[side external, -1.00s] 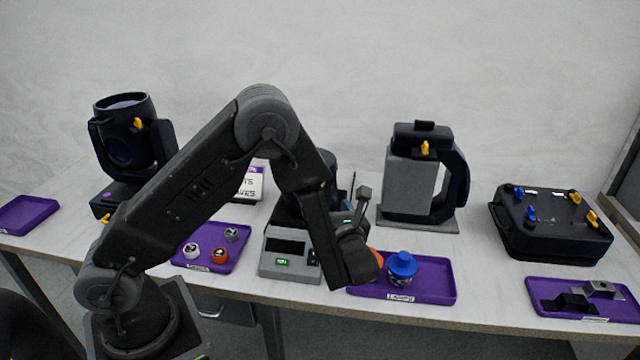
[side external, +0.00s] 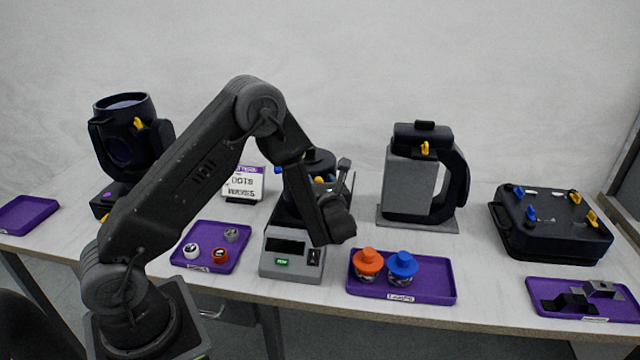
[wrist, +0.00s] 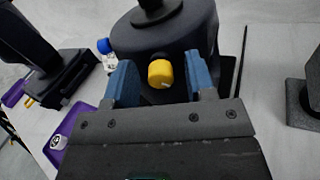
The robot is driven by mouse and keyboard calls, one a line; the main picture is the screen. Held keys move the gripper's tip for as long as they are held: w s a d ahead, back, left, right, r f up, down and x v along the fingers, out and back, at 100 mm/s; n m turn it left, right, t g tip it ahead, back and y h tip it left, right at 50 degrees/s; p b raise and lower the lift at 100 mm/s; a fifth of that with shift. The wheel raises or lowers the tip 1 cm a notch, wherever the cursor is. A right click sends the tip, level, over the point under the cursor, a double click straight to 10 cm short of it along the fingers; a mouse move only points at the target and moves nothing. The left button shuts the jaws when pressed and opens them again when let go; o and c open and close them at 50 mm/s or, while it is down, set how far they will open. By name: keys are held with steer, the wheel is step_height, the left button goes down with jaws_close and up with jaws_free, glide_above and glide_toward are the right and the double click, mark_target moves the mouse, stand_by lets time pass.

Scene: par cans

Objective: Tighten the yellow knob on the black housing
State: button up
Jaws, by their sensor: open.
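The yellow knob (wrist: 160,74) sticks out from the side of the round black housing (wrist: 178,36) in the wrist view. My gripper (wrist: 159,84) is open, with one blue finger on each side of the knob. A gap shows between the knob and each finger. In the side external view the black housing (side external: 318,160) stands behind the grey scale, partly hidden by my arm. A small yellow spot shows on it there, too small to identify surely.
A grey scale (side external: 292,264) stands in front of the housing. A purple tray (side external: 430,292) holds an orange and a blue capped lamp; another purple tray (side external: 213,238) holds small parts. Other black fixtures with yellow knobs stand left (side external: 131,140) and right (side external: 455,185). A black case (side external: 550,235) sits far right.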

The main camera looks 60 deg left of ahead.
steer(key=c, duration=0.9)
steer(key=m, duration=0.4)
steer(key=shift+m, duration=0.4)
jaws_close()
steer(key=m, duration=1.5)
steer(key=shift+w+d+f+m, duration=0.1)
steer(key=shift+f+m, duration=0.05)
steer(key=shift+m, duration=0.15)
